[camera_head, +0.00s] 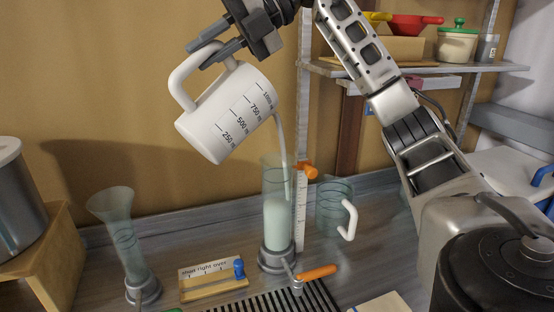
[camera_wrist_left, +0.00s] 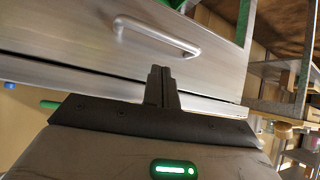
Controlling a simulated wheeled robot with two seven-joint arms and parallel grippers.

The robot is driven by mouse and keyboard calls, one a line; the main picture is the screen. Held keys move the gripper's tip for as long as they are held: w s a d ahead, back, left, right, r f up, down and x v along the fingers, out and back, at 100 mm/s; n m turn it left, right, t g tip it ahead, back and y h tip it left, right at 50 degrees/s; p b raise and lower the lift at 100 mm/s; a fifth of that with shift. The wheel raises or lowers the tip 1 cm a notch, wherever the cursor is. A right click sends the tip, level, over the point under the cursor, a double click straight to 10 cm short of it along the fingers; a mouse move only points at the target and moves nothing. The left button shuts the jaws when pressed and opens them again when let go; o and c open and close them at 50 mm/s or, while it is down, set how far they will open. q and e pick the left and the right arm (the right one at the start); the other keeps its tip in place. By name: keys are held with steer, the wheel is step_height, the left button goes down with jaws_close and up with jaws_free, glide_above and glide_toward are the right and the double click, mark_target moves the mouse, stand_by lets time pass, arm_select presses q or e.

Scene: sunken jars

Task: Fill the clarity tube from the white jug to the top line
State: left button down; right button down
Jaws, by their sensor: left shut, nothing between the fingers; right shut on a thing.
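The white jug (camera_head: 228,112) with printed volume marks hangs tilted, spout down to the right, above the worktop. My right gripper (camera_head: 203,54) is shut on its handle. A pale stream (camera_head: 282,140) runs from its spout into the clear upright tube (camera_head: 278,225) below. Pale cloudy liquid fills the tube to a little over half its height. A white scale (camera_head: 300,212) with an orange piece (camera_head: 307,170) near its top stands beside the tube. The tube's line marks are too small to read. My left gripper (camera_wrist_left: 161,75) is shut and empty in the left wrist view, before a metal drawer front.
A clear flared tube (camera_head: 121,240) stands at left, and a clear jug (camera_head: 335,208) with a white handle stands right of the filled tube. A small sign board (camera_head: 213,279), an orange-handled tap (camera_head: 317,272) and a dark grate (camera_head: 285,300) lie in front. A loaded shelf (camera_head: 420,68) is at back right.

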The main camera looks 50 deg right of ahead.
steer(key=shift+s+d+r+y, duration=0.1)
steer(key=shift+d+r+y, duration=0.5)
steer(key=shift+d+r, duration=0.2)
stand_by(2.6)
